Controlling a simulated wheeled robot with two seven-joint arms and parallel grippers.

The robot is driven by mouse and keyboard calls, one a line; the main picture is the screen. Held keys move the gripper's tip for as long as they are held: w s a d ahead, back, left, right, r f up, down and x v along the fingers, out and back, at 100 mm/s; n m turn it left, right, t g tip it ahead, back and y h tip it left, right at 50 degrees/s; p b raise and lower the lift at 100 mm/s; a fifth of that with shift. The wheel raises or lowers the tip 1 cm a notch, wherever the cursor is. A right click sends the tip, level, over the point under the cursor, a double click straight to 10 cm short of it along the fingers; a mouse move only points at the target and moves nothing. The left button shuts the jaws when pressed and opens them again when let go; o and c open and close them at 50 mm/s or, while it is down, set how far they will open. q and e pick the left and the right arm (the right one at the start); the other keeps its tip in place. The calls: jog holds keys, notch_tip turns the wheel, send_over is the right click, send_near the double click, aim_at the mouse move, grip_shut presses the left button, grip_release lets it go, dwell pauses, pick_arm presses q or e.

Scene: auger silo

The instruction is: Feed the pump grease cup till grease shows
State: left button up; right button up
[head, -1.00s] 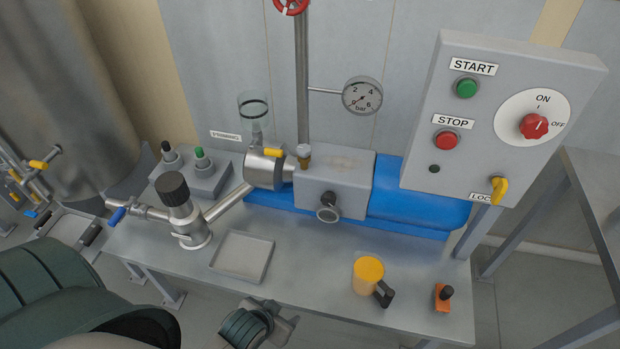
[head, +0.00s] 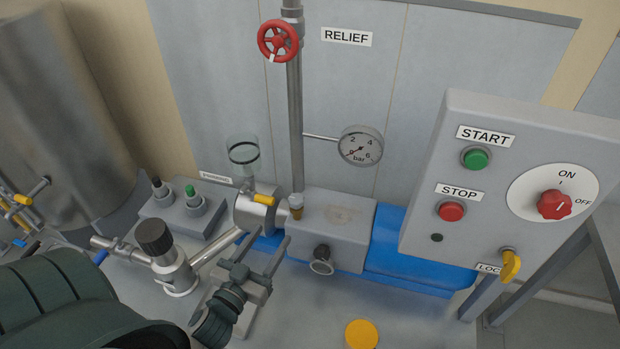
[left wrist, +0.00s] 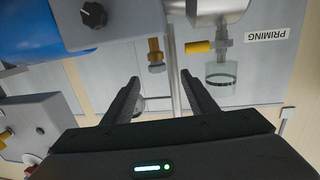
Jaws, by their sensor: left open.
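The pump's grease cup (head: 296,206) is a small brass fitting with a paler top. It stands upright on the grey pump housing (head: 340,228), beside the round metal pump end. My left gripper (head: 266,242) is open and empty, in front of the pump and below the cup in the head view. In the left wrist view the brass cup (left wrist: 155,56) shows just beyond the gap between the open fingers (left wrist: 160,78), apart from them. I cannot make out any grease on the cup. My right gripper is not in view.
A clear priming cup (head: 243,157) with a yellow-handled valve (head: 266,199) stands left of the grease cup. A capped valve (head: 155,238) and pipe lie left of my gripper. A dark knob (head: 322,254) juts from the housing front. The control box (head: 500,190) stands right.

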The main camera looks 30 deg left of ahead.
aim_at(296, 202)
pick_arm(q)
jog(key=shift+w+d+r+m+t+h, duration=0.15)
jog(key=shift+r+m+t+h, duration=0.25)
jog(key=shift+r, duration=0.35)
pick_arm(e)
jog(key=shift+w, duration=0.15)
pick_arm(q)
jog(key=shift+w, duration=0.1)
jog(key=w+p, duration=0.1)
jog(key=w, duration=0.4)
jog(key=w+a+p, duration=0.1)
jog(key=w, duration=0.4)
jog(key=w+p, duration=0.2)
jog(key=w, duration=0.4)
jog(key=shift+a, duration=0.15)
jog(key=shift+w, duration=0.6)
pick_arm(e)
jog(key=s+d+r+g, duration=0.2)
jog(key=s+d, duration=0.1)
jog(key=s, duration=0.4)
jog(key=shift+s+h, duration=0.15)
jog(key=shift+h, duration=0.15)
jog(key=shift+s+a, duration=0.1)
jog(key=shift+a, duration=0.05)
